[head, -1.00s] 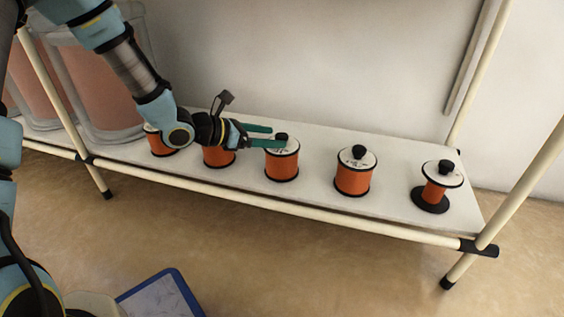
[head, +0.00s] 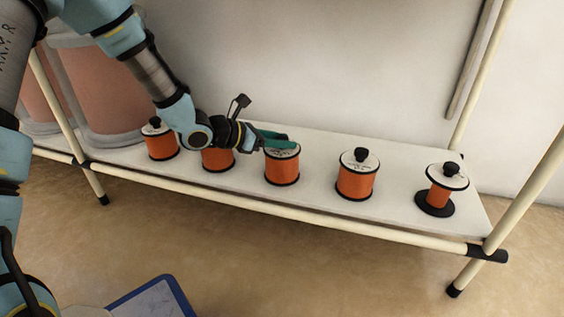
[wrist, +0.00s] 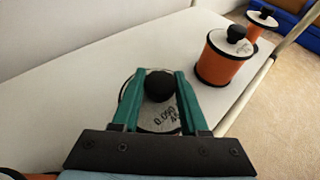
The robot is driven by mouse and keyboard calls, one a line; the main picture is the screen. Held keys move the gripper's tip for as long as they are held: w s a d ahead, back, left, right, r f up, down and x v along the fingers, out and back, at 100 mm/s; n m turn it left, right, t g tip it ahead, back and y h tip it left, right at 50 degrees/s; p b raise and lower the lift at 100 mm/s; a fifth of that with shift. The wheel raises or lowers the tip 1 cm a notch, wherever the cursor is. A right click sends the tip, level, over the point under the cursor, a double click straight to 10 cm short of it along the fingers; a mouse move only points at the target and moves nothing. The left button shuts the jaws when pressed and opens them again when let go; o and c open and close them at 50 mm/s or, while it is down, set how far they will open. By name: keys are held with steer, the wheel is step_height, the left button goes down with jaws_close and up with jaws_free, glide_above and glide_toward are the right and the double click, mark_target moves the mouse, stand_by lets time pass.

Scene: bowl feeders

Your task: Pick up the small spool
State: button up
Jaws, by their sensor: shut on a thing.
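Several orange spools with white top discs and black knobs stand in a row on a white shelf (head: 400,208). My gripper (head: 280,138) is shut on the black knob of the middle spool (head: 282,170), whose base appears to rest on the shelf. The wrist view shows the green fingers (wrist: 160,74) on either side of this knob, above a printed disc. The rightmost spool (head: 439,195) has a narrower orange body than the others and a wide black base; it also shows in the wrist view (wrist: 263,20). It stands apart from my gripper.
A full-bodied spool (head: 356,180) stands between the held one and the rightmost. Two more spools, (head: 217,161) and (head: 161,147), stand left, one partly behind my wrist. Cream posts and a front rail (head: 300,215) frame the shelf. A blue-edged tray (head: 150,300) lies below.

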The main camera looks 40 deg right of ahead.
jaws_close()
stand_by(0.7)
steer(key=shift+r, duration=0.15)
